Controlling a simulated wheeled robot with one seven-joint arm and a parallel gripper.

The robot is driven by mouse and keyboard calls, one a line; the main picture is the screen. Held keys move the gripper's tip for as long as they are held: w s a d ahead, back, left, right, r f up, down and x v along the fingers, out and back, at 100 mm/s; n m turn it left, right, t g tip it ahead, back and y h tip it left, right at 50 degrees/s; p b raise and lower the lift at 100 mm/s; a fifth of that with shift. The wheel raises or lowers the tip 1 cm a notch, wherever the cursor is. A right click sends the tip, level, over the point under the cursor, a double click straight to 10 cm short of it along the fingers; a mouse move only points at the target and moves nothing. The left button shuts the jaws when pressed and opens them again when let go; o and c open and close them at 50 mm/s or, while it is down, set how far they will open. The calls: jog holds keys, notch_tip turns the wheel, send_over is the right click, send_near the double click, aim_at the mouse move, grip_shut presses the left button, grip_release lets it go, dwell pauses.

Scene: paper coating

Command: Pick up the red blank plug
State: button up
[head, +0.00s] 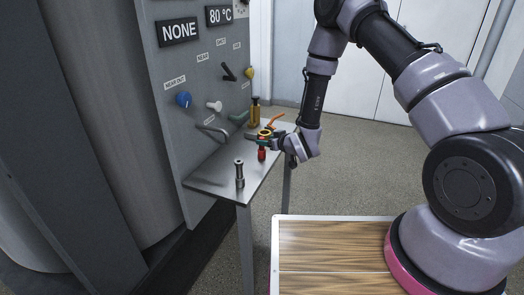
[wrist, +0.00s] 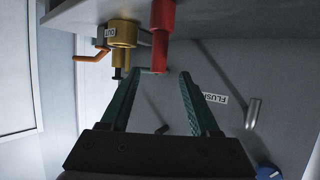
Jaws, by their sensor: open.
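The red blank plug (head: 262,154) stands upright on the metal shelf beside my gripper. In the wrist view the picture is upside down, and the red plug (wrist: 162,28) hangs from the top with its narrower end near the fingertips. My gripper (wrist: 158,74) is open, with its two green fingers spread and nothing held. The plug's narrow end lines up with the gap between the fingertips; I cannot tell whether it is between them. In the head view my gripper (head: 264,141) reaches in from the right, and its fingers partly cover the plug's upper part.
A grey metal plug (head: 239,173) stands nearer on the shelf (head: 213,177). A gold fitting (wrist: 124,34) with an orange lever (wrist: 90,56) is close to the red plug. The control panel (head: 180,72) with knobs and handles rises behind the shelf.

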aim_at(262, 138)
jog(key=x, duration=0.4)
jog(key=shift+w+a+f, duration=0.1)
jog(key=shift+w, duration=0.2)
grip_shut()
dwell(1.1)
